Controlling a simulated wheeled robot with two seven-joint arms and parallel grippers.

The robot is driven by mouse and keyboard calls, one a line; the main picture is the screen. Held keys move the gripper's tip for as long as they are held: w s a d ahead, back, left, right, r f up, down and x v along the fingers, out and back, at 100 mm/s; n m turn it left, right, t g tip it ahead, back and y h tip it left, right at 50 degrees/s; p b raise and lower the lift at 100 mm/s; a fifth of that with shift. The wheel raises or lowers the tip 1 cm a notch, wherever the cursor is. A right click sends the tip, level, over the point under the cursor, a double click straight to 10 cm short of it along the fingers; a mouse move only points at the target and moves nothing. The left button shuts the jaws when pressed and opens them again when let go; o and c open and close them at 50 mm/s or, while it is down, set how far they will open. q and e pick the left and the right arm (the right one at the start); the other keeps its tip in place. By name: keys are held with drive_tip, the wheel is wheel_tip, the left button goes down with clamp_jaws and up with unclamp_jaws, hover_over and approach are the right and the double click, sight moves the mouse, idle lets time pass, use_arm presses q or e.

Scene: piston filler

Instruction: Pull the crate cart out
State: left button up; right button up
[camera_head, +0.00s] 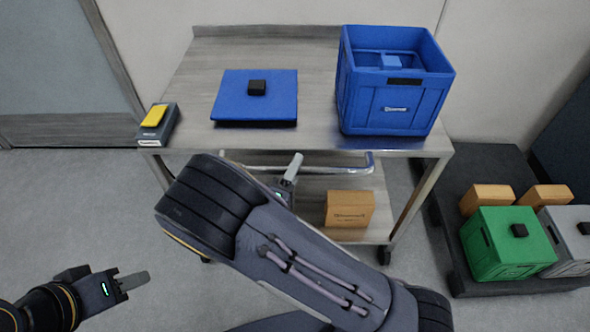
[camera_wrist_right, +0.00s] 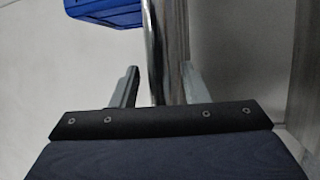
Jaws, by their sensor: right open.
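The crate cart (camera_head: 318,110) is a grey metal trolley with a flat top, a lower shelf and dark casters. A blue crate (camera_head: 395,108) stands on its top at the right. A chrome handle bar (camera_head: 338,170) runs along its near side. My right gripper (camera_head: 293,168) is at this bar, left of its middle, partly hidden by my forearm. In the right wrist view, the handle bar (camera_wrist_right: 166,45) runs between the two open fingers of my right gripper (camera_wrist_right: 161,88). My left gripper (camera_head: 133,281) is over the floor at lower left, away from the cart; its finger gap is not clear.
A blue lid (camera_head: 240,95) with a black block lies on the cart top, beside a grey and yellow device (camera_head: 157,122) at its left corner. A cardboard box (camera_head: 349,207) is on the lower shelf. A dark platform (camera_head: 480,165) with a green crate (camera_head: 505,247) stands right. Left floor is clear.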

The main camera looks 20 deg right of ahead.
clamp_jaws()
drive_tip(key=shift+s, duration=0.1)
idle(0.3)
